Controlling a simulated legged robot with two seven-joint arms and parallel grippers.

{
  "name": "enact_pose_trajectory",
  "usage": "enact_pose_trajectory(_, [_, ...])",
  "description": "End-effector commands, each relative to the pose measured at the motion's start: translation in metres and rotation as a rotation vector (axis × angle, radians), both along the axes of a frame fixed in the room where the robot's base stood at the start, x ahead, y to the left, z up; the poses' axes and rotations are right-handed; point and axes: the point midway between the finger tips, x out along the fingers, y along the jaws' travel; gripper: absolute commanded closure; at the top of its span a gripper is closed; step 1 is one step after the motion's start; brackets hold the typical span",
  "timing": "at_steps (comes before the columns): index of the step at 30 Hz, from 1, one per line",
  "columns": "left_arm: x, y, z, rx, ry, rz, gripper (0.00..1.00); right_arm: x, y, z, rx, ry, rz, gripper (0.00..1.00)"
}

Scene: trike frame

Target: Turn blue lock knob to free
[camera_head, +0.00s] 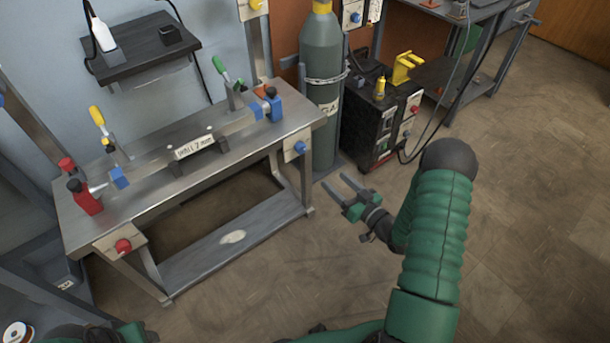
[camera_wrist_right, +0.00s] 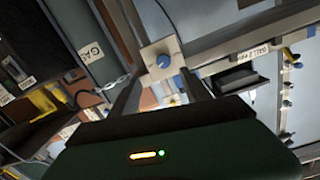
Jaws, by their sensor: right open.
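A blue lock knob (camera_head: 300,147) sits on a pale square plate at the front right corner of the metal workbench. In the right wrist view the blue knob (camera_wrist_right: 163,61) shows on its plate, beyond and between the two fingertips. My right gripper (camera_head: 335,180) is open and empty, its fingers pointing up and left toward the knob. It is apart from the knob, to its lower right in the head view. Green and dark parts of my left arm show at the bottom left edge; its fingers cannot be made out.
The workbench (camera_head: 235,148) carries a clamped bar with blue, red, yellow and green-handled fittings. A red knob (camera_head: 123,246) is on its front left corner. A grey gas cylinder (camera_head: 321,95) stands right beside the bench, with a black machine (camera_head: 372,128) further right. The floor in front is clear.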

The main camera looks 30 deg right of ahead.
Motion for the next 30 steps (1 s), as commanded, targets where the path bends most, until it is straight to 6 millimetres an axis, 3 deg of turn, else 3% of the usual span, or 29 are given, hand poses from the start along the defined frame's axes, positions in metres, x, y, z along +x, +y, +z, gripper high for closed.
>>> enact_pose_trajectory(1, [0.000,0.001,-0.010,0.000,-0.001,0.001,0.48,-0.005,-0.001,-0.009,0.017,-0.033,-0.002,0.44])
enact_pose_trajectory(3, [0.001,0.001,-0.010,0.000,-0.002,0.001,0.48,-0.006,-0.002,-0.006,0.027,-0.057,-0.001,0.44])
enact_pose_trajectory(7, [0.001,0.001,-0.014,0.000,-0.002,0.002,0.48,0.009,-0.003,-0.006,0.029,-0.062,0.003,0.44])
enact_pose_trajectory(21, [0.000,0.001,-0.057,0.000,-0.001,0.001,0.48,0.128,0.005,-0.009,0.031,-0.061,0.000,0.44])
enact_pose_trajectory(25, [0.000,0.001,-0.064,0.000,-0.001,0.001,0.48,0.149,0.006,-0.008,0.031,-0.059,-0.001,0.44])
enact_pose_trajectory(30, [0.000,0.001,-0.066,0.000,-0.001,0.001,0.48,0.160,0.006,-0.006,0.036,-0.058,-0.002,0.44])
